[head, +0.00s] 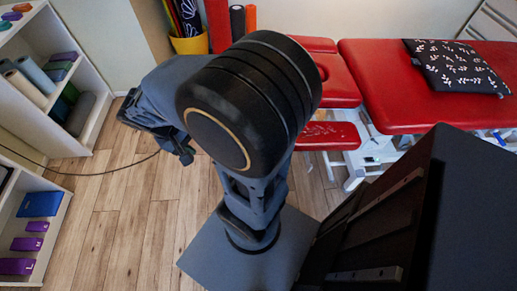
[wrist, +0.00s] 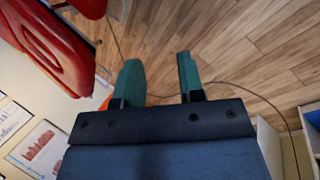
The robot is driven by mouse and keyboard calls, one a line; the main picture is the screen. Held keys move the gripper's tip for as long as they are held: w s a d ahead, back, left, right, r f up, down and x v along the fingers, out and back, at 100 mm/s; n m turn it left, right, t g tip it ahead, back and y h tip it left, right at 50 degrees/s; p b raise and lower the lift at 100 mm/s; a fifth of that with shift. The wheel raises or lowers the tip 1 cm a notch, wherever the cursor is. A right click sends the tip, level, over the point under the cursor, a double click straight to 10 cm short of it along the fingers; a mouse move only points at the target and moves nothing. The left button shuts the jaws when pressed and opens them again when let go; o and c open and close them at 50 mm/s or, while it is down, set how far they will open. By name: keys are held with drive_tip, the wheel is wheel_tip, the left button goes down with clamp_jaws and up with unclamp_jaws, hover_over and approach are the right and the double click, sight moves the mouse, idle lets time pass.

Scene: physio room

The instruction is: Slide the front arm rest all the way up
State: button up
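The front arm rest (head: 328,136) is a small red pad low beside the head end of the red treatment table (head: 375,95). My arm partly hides its left end. In the wrist view, a red pad at the top edge (wrist: 90,7) is probably this arm rest, mostly cut off. My gripper (wrist: 158,60) is open and empty, its two teal fingers apart over bare floor. In the head view it is left of the table, well away from the arm rest, and its fingertips are hard to make out.
The red headrest (head: 335,78) with a face hole shows above the arm rest. A black patterned cushion (head: 458,67) lies on the table. White shelves (head: 80,105) stand at left, a yellow bin (head: 190,44) at the back. A thin cable (head: 95,173) crosses the otherwise clear wooden floor.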

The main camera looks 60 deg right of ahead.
drive_tip(key=w+d+f+m+g+h+b, duration=0.15)
drive_tip(key=d+f+h+b, duration=0.35)
drive_tip(key=f, duration=0.5)
drive_tip(key=d+f+m+g+h+b, duration=0.1)
drive_tip(key=d+f+g+h+b, duration=0.2)
drive_tip(key=d+f+b, duration=0.35)
drive_tip(key=d+f+m+g+h+b, duration=0.1)
drive_tip(key=d+f+g+h+b, duration=0.25)
drive_tip(key=f+b, duration=0.65)
drive_tip(key=shift+n+t+h, duration=0.25)
drive_tip(key=shift+t, duration=0.15)
drive_tip(key=f+x, duration=0.1)
drive_tip(key=x, duration=0.7)
drive_tip(key=f+p+x, duration=0.1)
drive_tip(key=x, duration=0.3)
drive_tip(key=shift+s+d+f, duration=0.15)
drive_tip(key=shift+d+f, duration=0.1)
drive_tip(key=shift+d, duration=0.15)
clamp_jaws()
